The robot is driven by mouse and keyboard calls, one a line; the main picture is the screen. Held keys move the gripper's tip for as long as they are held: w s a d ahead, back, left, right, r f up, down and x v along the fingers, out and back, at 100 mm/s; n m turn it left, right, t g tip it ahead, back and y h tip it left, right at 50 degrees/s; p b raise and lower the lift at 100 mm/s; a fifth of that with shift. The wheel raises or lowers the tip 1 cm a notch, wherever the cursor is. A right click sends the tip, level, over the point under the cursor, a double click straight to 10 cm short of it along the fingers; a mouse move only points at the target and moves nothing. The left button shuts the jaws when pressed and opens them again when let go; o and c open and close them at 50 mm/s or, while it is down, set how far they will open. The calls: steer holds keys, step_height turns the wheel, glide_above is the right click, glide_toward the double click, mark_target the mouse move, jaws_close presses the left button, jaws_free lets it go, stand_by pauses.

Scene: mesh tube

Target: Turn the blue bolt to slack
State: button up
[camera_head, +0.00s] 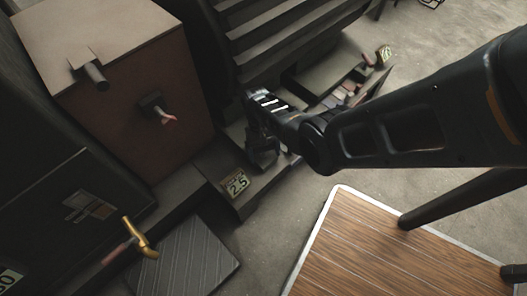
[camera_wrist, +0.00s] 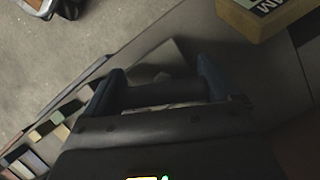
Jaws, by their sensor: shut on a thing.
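My gripper (camera_head: 262,152) is down by the dark machine's low ledge, just above and to the right of a "2.5" label. In the wrist view its two dark bluish fingers (camera_wrist: 160,78) stand apart. A dark, dim thing lies between them, and I cannot make out its shape or whether it is the blue bolt. A pale grey angular patch shows just beyond the fingertips. I cannot pick out a clearly blue bolt in either view; the spot at the gripper is in shadow and partly hidden by my wrist.
A brown box (camera_head: 135,110) with a red-tipped handle (camera_head: 166,117) stands to the left. A brass tap (camera_head: 138,238) and a ribbed plate (camera_head: 188,258) are below it. A wood-topped platform (camera_head: 400,250) fills the lower right. Small coloured blocks (camera_wrist: 52,128) lie left of the gripper.

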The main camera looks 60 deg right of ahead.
steer(key=n+h, duration=0.1)
steer(key=n, duration=0.4)
steer(key=shift+d+g+h, duration=0.2)
steer(key=shift+g+h, duration=0.2)
stand_by(0.4)
steer(key=o, duration=0.8)
